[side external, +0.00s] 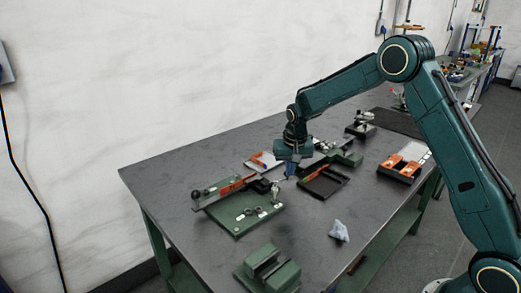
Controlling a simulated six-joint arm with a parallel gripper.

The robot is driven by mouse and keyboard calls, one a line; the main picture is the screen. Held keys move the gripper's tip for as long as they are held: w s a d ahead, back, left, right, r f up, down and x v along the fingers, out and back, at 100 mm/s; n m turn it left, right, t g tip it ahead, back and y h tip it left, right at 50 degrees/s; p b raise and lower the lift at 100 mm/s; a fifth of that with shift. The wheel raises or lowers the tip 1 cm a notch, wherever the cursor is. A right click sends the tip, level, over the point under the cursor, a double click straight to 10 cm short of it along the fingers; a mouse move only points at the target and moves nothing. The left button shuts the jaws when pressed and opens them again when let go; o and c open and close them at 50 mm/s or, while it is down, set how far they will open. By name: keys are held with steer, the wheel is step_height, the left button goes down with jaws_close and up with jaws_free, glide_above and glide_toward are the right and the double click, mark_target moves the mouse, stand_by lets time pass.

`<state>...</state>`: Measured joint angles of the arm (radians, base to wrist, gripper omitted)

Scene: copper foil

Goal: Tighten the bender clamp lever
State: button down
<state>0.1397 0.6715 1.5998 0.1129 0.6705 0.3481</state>
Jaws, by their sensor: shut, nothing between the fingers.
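A green-based bench fixture (240,218), which looks like the bender, lies at the left middle of the table. A copper-coloured strip (238,185) runs along its back bar. A dark ball knob (196,195) is at the bar's left end, and a small upright lever (275,188) stands at its right end. I cannot tell for sure which of these is the clamp lever. My gripper (289,174) points down, shut and empty, up and to the right of the fixture in the picture. It appears apart from the lever; the exact gap is unclear.
A dark tray (323,183) lies right of my gripper, with a green device (347,158) behind it. A white and orange card (263,160) is behind. A green grooved block (268,272) and grey cloth (339,231) are in front. An orange-and-white box (404,163) sits right.

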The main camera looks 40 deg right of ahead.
steer(key=w+n, duration=0.1)
steer(key=d+n, duration=0.1)
steer(key=n, duration=0.1)
steer(key=w+d+n+y, duration=0.1)
steer(key=shift+w+n, duration=0.3)
steer(key=shift+n, duration=0.1)
steer(key=shift+w+d, duration=0.15)
steer(key=shift+w, duration=0.25)
steer(key=shift+w+t, duration=0.1)
steer(key=shift+t, duration=0.2)
steer(key=s+r, duration=0.6)
steer(key=r, duration=0.5)
stand_by(0.3)
steer(key=shift+r, duration=0.15)
